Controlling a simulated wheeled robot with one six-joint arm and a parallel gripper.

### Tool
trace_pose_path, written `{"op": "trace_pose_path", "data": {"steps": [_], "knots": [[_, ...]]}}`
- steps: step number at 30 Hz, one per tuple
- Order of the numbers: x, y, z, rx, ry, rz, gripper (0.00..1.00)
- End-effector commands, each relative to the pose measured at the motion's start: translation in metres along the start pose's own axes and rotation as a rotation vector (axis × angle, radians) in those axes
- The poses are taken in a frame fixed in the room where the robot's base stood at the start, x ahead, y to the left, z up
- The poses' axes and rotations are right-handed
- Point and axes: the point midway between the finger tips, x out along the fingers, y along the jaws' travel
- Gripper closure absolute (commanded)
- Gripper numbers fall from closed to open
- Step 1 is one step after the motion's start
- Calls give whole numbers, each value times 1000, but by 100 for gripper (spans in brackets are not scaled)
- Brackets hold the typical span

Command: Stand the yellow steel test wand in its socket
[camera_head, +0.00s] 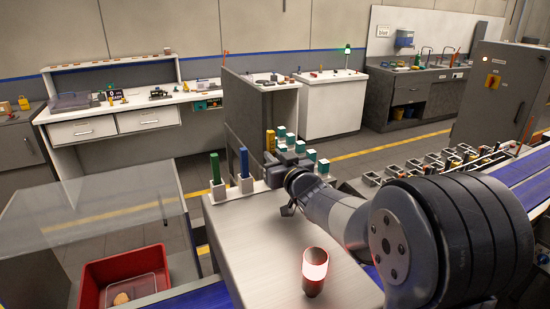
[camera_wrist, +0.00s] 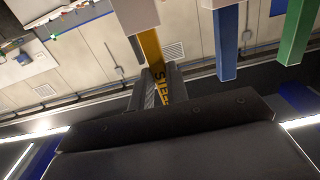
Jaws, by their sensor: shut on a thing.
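The yellow steel test wand (camera_wrist: 151,50), lettered along its side, is between the two fingers of my gripper (camera_wrist: 158,80) in the wrist view. My gripper is shut on it. In the head view the wand's yellow top (camera_head: 270,139) stands roughly upright above my gripper (camera_head: 273,163). In the wrist view the wand's far end meets a pale socket block (camera_wrist: 135,15). I cannot tell whether the end is inside it or just in front. In the head view my gripper mostly hides that spot.
A green wand (camera_head: 215,167) and a blue wand (camera_head: 244,161) stand upright in pale sockets left of my gripper. Several teal-topped blocks stand just behind it. The table's middle is clear.

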Motion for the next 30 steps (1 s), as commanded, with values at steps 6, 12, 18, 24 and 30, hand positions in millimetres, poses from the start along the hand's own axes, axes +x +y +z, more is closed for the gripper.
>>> {"op": "trace_pose_path", "data": {"steps": [6,12,18,24,30], "knots": [[0,0,-10,-1,1,0,100],[0,0,-14,-1,1,0,100],[0,0,-13,-1,1,0,100],[0,0,-13,0,1,0,100],[0,0,-13,-1,1,0,100]]}}
